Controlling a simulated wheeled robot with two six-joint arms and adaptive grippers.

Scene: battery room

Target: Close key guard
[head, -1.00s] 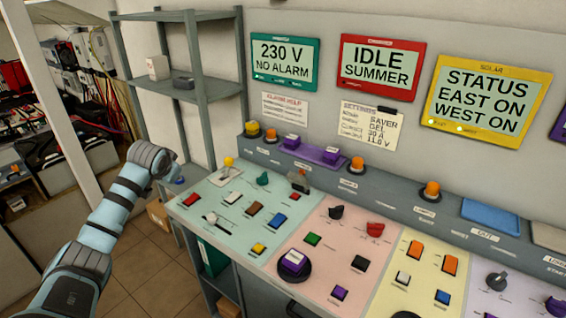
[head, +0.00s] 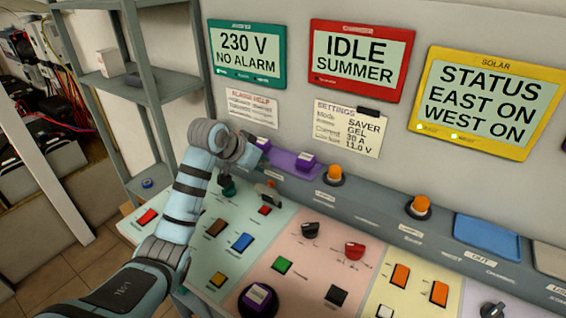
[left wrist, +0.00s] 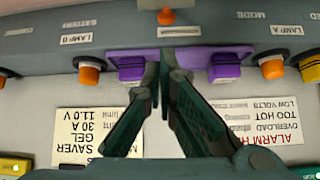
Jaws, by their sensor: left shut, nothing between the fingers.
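The small flap-like grey piece (head: 268,193) with a red button (head: 264,210) just below it on the pale green panel looks like the key guard. It seems to stand raised, but it is too small to be sure. My left gripper (head: 240,152) is up and left of it in the head view, over the back of the panel, apart from the flap. In the left wrist view the two dark fingers (left wrist: 163,68) are shut and empty, in front of the purple strip (left wrist: 180,57) between two purple buttons. The guard does not show there. My right gripper is out of view.
A dark green knob (head: 228,188) sits close under my left gripper. A black knob (head: 310,229) and a red knob (head: 354,250) stand on the pink panel. Orange lamps (head: 335,174) line the raised back ledge. A grey shelf (head: 140,75) stands at the left.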

